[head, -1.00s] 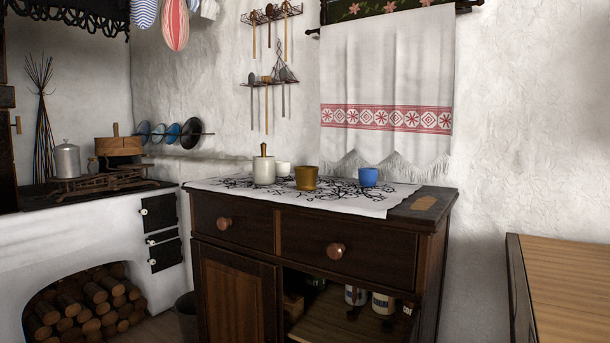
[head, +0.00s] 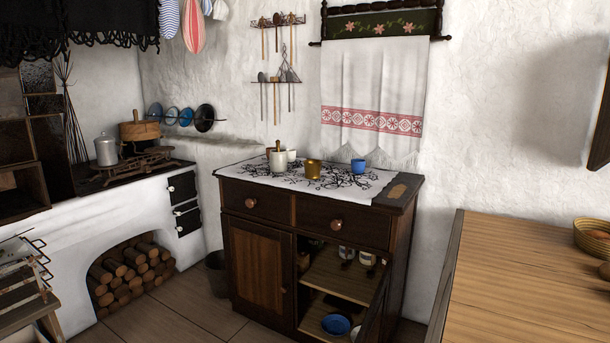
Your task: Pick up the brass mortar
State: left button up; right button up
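The brass mortar (head: 313,172) stands upright on the patterned white cloth (head: 350,190) on top of the dark wooden cabinet (head: 262,205). It is a small golden cup-shaped vessel near the middle of the cabinet top. A white pot with a wooden handle sticking up (head: 278,160) stands to its left, with a white cup (head: 291,155) behind that pot. A blue cup (head: 358,166) stands to its right. Neither of my grippers shows in the head view.
The cabinet's lower right compartment is open, with a blue bowl (head: 336,325) low inside. A wooden table (head: 520,290) is at the right, a bucket (head: 216,272) left of the cabinet. The white stove (head: 85,225) fills the left. Bare floor (head: 185,310) shows in front.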

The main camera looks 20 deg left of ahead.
aim_at(311, 166)
jog(key=u, duration=0.75)
jog(key=i, duration=0.95)
jog(key=u, duration=0.7)
jog(key=i, duration=1.4)
jog(key=z, duration=0.9)
jog(key=i, duration=0.75)
jog(key=z, duration=0.55)
